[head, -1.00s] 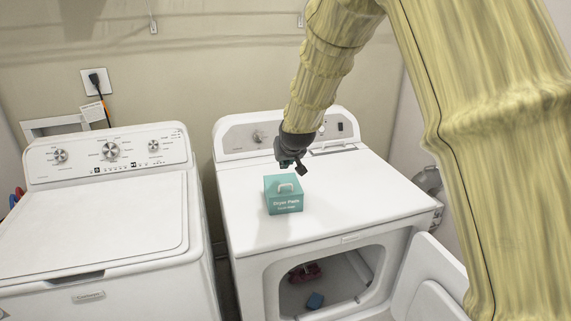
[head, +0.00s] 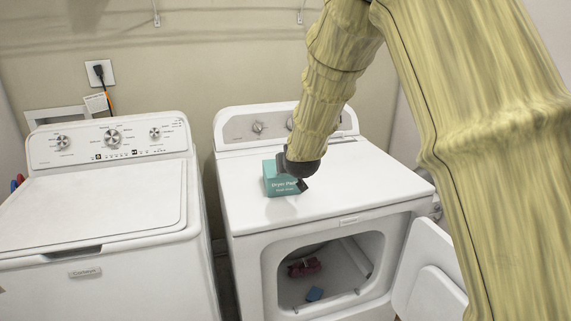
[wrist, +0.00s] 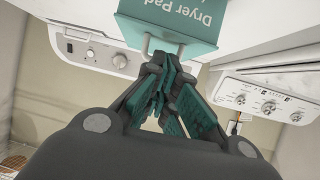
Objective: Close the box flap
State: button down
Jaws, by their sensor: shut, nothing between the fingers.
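A small teal box labelled "Dryer Pads" (head: 272,184) stands on top of the dryer. My gripper (head: 303,184) is at the right side of the box in the head view and covers part of its top and front. In the wrist view the lettered face of the box (wrist: 170,22) is at the top of the picture. I cannot tell whether the fingers touch the box. The state of the flap is not clear, since my gripper hides much of the top.
The white dryer (head: 370,190) has its door (head: 428,270) open at the front right, with a red item (head: 304,268) and a blue item (head: 315,294) inside. A washer (head: 110,205) stands to the left. The dryer top is otherwise clear.

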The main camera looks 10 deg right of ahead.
jog(key=shift+s+f, duration=0.15)
jog(key=shift+f, duration=0.3)
jog(key=shift+r, duration=0.15)
dwell(0.3)
jog(key=shift+r+p, duration=0.45)
jog(key=shift+r, duration=0.25)
